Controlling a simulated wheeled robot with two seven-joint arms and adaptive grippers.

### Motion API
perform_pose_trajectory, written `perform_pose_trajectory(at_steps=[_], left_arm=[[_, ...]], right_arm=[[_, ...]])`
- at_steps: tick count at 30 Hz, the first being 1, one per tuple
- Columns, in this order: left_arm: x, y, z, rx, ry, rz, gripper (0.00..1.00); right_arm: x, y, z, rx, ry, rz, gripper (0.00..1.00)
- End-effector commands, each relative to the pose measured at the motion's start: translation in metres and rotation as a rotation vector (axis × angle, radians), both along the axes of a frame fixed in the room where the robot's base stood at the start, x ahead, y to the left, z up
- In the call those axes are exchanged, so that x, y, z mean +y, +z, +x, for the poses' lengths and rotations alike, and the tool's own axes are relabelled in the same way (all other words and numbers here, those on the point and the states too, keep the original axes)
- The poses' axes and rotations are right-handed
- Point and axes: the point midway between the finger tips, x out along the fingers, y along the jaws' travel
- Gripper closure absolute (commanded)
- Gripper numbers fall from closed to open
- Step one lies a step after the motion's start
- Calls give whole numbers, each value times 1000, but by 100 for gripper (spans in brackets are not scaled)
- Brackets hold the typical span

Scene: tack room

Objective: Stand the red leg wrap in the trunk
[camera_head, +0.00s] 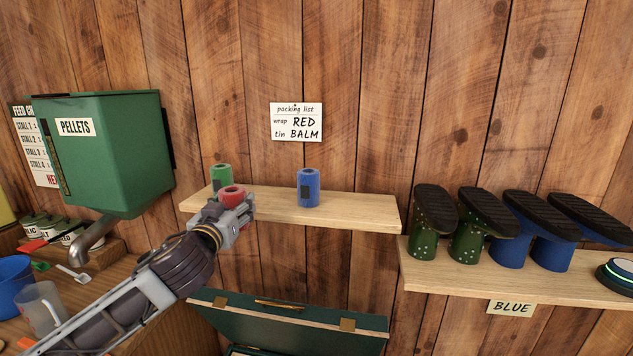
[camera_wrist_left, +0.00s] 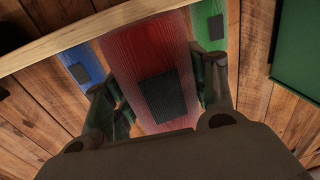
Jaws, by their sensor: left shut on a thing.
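The red leg wrap (camera_head: 232,191) is a rolled cylinder, held upright at the shelf's front. My left gripper (camera_head: 238,208) is shut on it. In the left wrist view the red wrap (camera_wrist_left: 150,55) with its dark patch stands between both fingers. Whether it touches the shelf I cannot tell. The trunk (camera_head: 290,325) is dark green, below the shelf, with its lid raised; most of its inside is out of frame. My right gripper is not in view.
A green wrap (camera_head: 220,174) stands behind the held one and a blue wrap (camera_head: 308,188) to its right on the wooden shelf (camera_head: 360,209). A pellet bin (camera_head: 115,160) hangs at left. A note reads wrap RED, tin BALM.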

Motion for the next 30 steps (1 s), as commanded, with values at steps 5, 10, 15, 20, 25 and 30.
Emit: perform_pose_trajectory(at_steps=[5,10,15,20,25,30], left_arm=[[5,-26,-1,3,12,-1,69],[10,-48,-3,3,22,-2,69],[13,-70,-5,3,31,-2,69],[17,-88,-8,3,39,-3,69],[19,-105,-11,2,45,-3,69],[21,-123,-14,3,51,-3,69]], right_arm=[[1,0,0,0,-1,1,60],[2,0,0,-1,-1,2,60],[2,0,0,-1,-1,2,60],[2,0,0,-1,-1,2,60],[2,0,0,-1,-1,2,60],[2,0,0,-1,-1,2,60]])
